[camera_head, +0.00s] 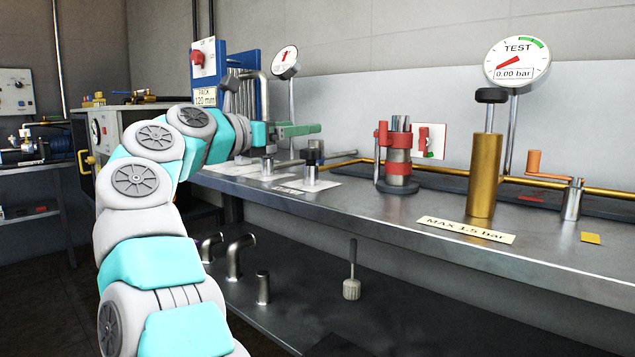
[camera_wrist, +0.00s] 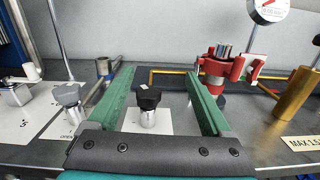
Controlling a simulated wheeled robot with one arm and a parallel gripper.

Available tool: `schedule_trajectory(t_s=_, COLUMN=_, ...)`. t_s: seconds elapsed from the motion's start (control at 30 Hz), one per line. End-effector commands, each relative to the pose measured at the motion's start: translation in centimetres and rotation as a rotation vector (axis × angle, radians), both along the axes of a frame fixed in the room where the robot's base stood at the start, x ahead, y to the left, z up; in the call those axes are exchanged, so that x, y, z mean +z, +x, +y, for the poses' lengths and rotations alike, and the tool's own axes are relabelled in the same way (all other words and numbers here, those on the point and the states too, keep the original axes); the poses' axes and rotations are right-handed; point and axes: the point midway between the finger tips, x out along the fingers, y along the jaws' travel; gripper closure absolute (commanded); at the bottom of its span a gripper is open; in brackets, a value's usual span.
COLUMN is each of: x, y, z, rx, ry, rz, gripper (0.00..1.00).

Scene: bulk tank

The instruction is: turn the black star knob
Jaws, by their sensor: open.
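The black star knob (camera_head: 312,155) sits on a short chrome stem that rises from a white card on the steel bench. In the wrist view the black star knob (camera_wrist: 148,97) appears between the two green fingers, with a clear gap on each side. My gripper (camera_head: 303,131) is open and empty. In the head view its fingers point right and lie higher than the knob. In the wrist view my gripper (camera_wrist: 159,74) spreads wide, touching nothing that I can see.
A grey knob (camera_wrist: 67,95) stands left of the black one. A red clamped fitting (camera_head: 397,160) and a brass cylinder (camera_head: 484,175) stand to the right. A brass pipe runs along the back. Dial gauges (camera_head: 517,62) rise above the bench.

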Motion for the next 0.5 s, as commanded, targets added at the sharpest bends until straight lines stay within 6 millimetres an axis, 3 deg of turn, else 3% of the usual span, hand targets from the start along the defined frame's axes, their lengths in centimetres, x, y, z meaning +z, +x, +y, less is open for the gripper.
schedule_trajectory(t_s=0.03, x=-2.0, y=0.0, z=-0.3, rx=0.048, ry=0.006, rz=0.008, gripper=0.17)
schedule_trajectory(t_s=0.23, x=-4.3, y=1.2, z=-1.0, rx=0.186, ry=-0.002, rz=0.034, gripper=0.17)
schedule_trajectory(t_s=0.5, x=-5.2, y=2.2, z=-1.0, rx=0.250, ry=-0.012, rz=0.044, gripper=0.17)
